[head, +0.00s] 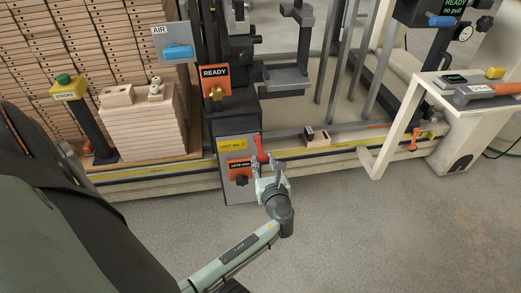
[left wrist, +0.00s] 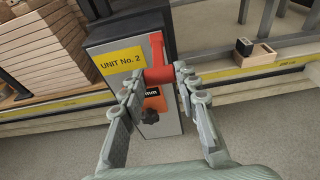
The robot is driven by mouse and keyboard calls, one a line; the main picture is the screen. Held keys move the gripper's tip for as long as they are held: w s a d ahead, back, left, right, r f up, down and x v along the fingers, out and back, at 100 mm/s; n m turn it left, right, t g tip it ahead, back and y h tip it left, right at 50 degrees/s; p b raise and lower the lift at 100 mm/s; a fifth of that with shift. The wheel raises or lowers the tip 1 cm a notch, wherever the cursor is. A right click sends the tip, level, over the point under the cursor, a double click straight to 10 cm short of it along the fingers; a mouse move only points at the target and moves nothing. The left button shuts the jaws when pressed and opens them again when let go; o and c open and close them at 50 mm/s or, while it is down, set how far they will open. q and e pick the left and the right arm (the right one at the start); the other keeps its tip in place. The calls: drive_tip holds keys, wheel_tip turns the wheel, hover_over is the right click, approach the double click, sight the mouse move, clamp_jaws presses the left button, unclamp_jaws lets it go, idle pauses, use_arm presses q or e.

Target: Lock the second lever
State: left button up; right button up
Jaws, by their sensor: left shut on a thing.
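A red lever (head: 260,150) sits on the front of the dark machine box with the yellow "UNIT No. 2" label (head: 238,145). In the left wrist view the red lever (left wrist: 157,50) has its handle standing upright from a round red hub. My left gripper (head: 269,172) is at this lever, its fingers shut on the hub end; it also shows in the left wrist view (left wrist: 161,78). The exact contact is partly hidden by the fingers. My right gripper is in neither view.
An orange display (head: 239,168) with a black knob (head: 241,180) is just below the label. A small wooden block (head: 317,138) lies on the rail to the right. Stacked wooden boards (head: 150,130) stand at the left. The grey floor in front is clear.

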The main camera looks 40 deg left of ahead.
use_arm(q)
drive_tip(key=shift+a+f+b, duration=0.1)
drive_tip(key=shift+f+b, duration=0.25)
drive_tip(key=shift+f, duration=0.75)
drive_tip(key=shift+w+a+f+b, duration=0.15)
drive_tip(key=shift+f+b, duration=0.15)
drive_tip(key=shift+f, duration=0.2)
drive_tip(key=shift+w+a+f+b, duration=0.1)
drive_tip(key=shift+f+b, duration=0.2)
drive_tip(key=shift+f, duration=0.3)
drive_tip(key=shift+w+a+f+b, duration=0.35)
drive_tip(key=shift+a+f+b, duration=0.15)
drive_tip(key=shift+f, duration=0.2)
